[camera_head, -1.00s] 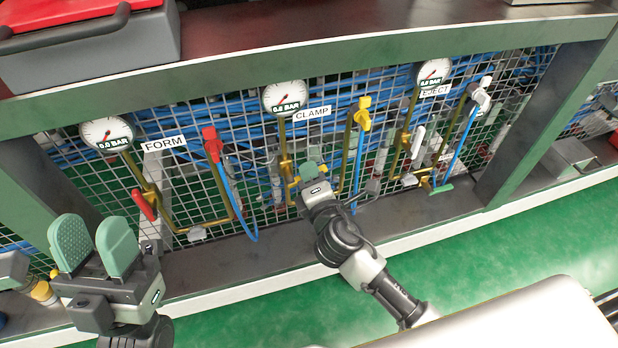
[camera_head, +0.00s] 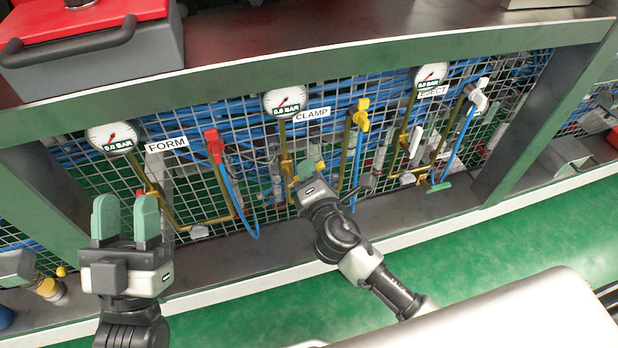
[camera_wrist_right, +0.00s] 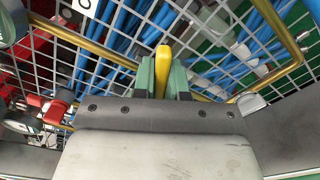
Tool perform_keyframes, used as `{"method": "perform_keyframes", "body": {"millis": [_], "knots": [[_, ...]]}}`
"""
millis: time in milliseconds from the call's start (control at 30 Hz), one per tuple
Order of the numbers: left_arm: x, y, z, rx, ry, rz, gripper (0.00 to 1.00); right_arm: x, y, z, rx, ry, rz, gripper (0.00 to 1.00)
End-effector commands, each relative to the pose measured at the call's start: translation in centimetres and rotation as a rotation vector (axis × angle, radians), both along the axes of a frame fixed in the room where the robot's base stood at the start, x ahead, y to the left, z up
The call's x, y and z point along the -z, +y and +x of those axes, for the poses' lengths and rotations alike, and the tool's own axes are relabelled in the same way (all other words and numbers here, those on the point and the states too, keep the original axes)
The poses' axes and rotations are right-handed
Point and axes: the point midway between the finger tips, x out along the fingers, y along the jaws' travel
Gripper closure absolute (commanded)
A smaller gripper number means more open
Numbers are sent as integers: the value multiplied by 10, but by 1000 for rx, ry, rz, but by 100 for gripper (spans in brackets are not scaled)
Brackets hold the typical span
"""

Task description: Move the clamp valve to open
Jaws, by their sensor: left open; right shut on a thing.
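The clamp gauge (camera_head: 284,102) reads 0.0 BAR beside the CLAMP label (camera_head: 312,115). My right gripper (camera_head: 307,172) is at the clamp pipework below this gauge. In the right wrist view its green fingers are shut on a yellow lever handle (camera_wrist_right: 162,70), which I take as the clamp valve's. In the head view the fingers and wrist mostly hide this lever. Another yellow handle (camera_head: 363,114) tops the pipe to the right. My left gripper (camera_head: 119,222) is open and empty, at the lower left in front of the frame.
The FORM gauge (camera_head: 112,138) and a red handle (camera_head: 214,142) are to the left. The EJECT gauge (camera_head: 431,76) and a white handle (camera_head: 477,96) are to the right. Wire mesh and blue hoses lie behind. A green frame rail (camera_head: 220,92) runs above.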

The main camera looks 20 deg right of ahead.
Motion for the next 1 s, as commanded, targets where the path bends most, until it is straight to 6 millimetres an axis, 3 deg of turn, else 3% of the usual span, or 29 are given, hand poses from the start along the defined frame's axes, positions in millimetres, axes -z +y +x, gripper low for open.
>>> {"method": "perform_keyframes", "body": {"millis": [500, 1000], "knots": [[37, 1, 23, -20, 355, 101, 57, -4, 4, -1, -3, 0, -134, 100], [45, 2, 25, -23, 416, 117, 57, -5, 4, -1, -3, -1, -157, 100]]}}
